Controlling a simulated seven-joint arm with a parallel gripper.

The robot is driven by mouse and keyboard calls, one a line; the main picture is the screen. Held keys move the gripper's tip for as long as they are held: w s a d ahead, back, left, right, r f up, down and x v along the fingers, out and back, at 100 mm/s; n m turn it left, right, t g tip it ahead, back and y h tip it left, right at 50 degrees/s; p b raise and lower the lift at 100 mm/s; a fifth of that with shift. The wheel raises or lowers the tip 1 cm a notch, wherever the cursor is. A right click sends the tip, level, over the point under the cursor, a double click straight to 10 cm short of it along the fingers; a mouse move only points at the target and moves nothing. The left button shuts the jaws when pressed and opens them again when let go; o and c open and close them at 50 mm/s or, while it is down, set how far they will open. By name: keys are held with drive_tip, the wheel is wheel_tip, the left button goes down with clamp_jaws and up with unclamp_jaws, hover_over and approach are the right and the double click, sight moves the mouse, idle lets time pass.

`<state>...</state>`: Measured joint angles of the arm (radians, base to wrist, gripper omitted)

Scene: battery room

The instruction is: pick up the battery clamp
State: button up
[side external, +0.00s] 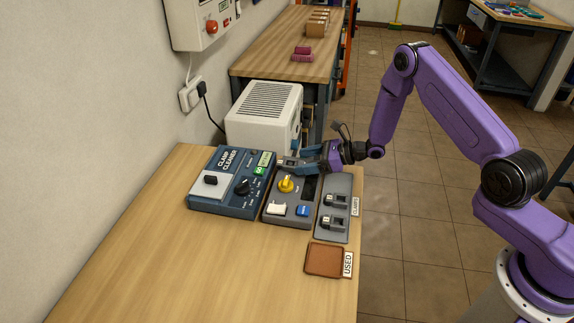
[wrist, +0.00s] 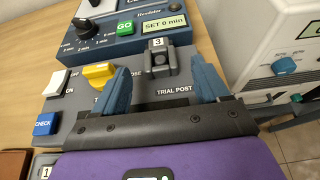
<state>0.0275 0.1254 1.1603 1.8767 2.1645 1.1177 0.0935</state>
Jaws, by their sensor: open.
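In the wrist view a dark grey clamp (wrist: 160,62) tagged 3 stands at the trial post, on a grey panel (wrist: 66,84). My gripper (wrist: 162,72) is open, with one blue finger on each side of this clamp; I cannot tell whether either touches it. Two more dark clamps, the back one (side external: 337,200) and the front one (side external: 333,222), lie on a grey tray (side external: 333,182) to the right of the panel.
The panel has a yellow knob (side external: 286,184), white switch (side external: 276,208) and blue button (side external: 303,210). A blue clamp cleaner (side external: 222,185) stands left, a white machine (side external: 262,115) behind. A brown USED tray (side external: 325,260) lies in front. The table's (side external: 190,265) front left is clear.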

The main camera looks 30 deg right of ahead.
sight(287, 165)
drive_tip(key=shift+x, duration=1.45)
drive_tip(key=c, duration=1.2)
drive_tip(key=shift+r, duration=0.15)
